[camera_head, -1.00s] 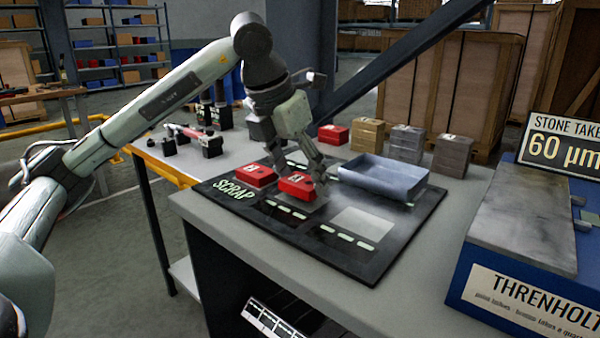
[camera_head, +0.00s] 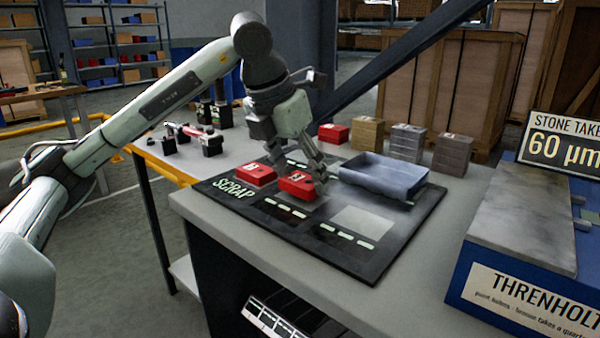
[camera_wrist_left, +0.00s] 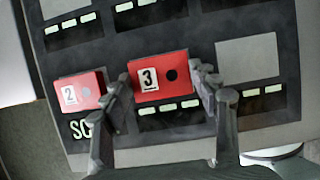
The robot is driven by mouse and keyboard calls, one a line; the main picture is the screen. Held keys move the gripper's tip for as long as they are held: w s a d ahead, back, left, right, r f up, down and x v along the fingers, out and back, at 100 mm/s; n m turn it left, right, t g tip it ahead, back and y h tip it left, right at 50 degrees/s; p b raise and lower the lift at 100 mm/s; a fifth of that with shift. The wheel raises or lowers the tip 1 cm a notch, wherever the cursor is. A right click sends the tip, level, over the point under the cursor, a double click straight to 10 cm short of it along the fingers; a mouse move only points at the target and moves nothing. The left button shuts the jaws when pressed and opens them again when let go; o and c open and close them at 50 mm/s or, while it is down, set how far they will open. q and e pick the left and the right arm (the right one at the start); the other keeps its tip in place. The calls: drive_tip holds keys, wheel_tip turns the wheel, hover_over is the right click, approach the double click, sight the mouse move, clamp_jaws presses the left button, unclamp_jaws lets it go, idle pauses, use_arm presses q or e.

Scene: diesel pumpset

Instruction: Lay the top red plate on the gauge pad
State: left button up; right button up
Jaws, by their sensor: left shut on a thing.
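My left gripper (camera_head: 308,175) is shut on a red plate (camera_head: 297,185) marked 3, with one finger at each side of it. The plate is over a dash-marked cell of the dark mat; I cannot tell whether it touches the mat. It also shows in the left wrist view (camera_wrist_left: 157,78). A second red plate (camera_head: 255,174), marked 2 (camera_wrist_left: 80,93), lies beside it by the SCRAP lettering. Another red block (camera_head: 333,133) stands at the back of the bench. A bare grey square (camera_head: 362,224) lies on the mat. I cannot tell which cell is the gauge pad. My right gripper is not in view.
Tan (camera_head: 367,134) and grey blocks (camera_head: 407,143) line the back. A blue machine with a grey slab (camera_head: 525,228) is at the right. The mat's front right part is clear.

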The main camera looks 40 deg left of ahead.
use_arm(q)
drive_tip(key=shift+f+b, duration=0.6)
drive_tip(key=shift+f, duration=0.05)
drive_tip(key=o, duration=1.4)
drive_tip(key=shift+o, duration=1.1)
drive_tip(key=shift+f, duration=0.1)
drive_tip(key=v, duration=1.2)
